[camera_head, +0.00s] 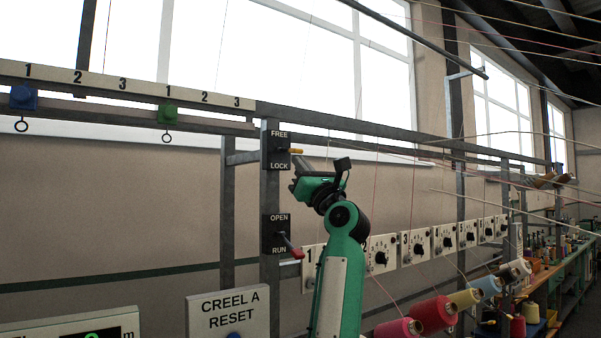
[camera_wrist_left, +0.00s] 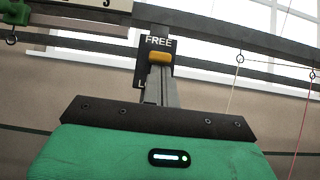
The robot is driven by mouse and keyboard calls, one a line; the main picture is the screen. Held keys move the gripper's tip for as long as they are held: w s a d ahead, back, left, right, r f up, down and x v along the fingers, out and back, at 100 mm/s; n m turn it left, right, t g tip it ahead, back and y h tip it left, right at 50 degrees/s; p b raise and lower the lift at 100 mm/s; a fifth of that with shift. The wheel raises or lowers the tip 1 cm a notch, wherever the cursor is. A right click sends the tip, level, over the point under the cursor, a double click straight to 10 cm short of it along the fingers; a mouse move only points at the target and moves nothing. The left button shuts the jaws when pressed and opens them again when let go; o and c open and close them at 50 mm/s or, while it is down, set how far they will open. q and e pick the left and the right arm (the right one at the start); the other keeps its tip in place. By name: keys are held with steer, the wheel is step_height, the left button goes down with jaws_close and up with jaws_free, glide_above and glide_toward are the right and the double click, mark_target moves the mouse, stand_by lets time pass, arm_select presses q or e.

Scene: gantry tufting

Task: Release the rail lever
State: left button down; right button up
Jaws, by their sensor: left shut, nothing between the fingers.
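The rail lever is a short handle with an orange-yellow knob (camera_head: 295,151) on a black plate (camera_head: 278,138) marked FREE at the top and LOCK at the bottom. The knob sticks out roughly level between the two words. My left gripper (camera_head: 297,166) is shut and empty, just below the knob. In the left wrist view the knob (camera_wrist_left: 160,58) shows at the tips of the shut fingers (camera_wrist_left: 160,72), just under the word FREE. I cannot tell whether they touch. The fingers hide most of the word LOCK there. My right gripper is not in view.
Below is an OPEN/RUN plate (camera_head: 276,232) with a red-tipped lever (camera_head: 297,253). A CREEL A RESET box (camera_head: 228,312) stands lower left. Numbered dial panels (camera_head: 381,255) and yarn cones (camera_head: 433,314) line the right. Blue (camera_head: 23,97) and green (camera_head: 167,113) sliders sit on the rail.

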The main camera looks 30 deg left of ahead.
arm_select(q)
steer(key=r, duration=0.2)
steer(key=shift+s+d+r, duration=0.2)
steer(key=shift+d+r, duration=0.1)
steer(key=shift+d, duration=0.1)
steer(key=s+d+f+b, duration=0.1)
steer(key=s+d+b, duration=0.1)
steer(key=d, duration=0.3)
steer(key=s+d+b, duration=0.2)
steer(key=d+b, duration=0.3)
steer(key=shift+s+d+f, duration=0.25)
steer(key=shift+d+f, duration=0.1)
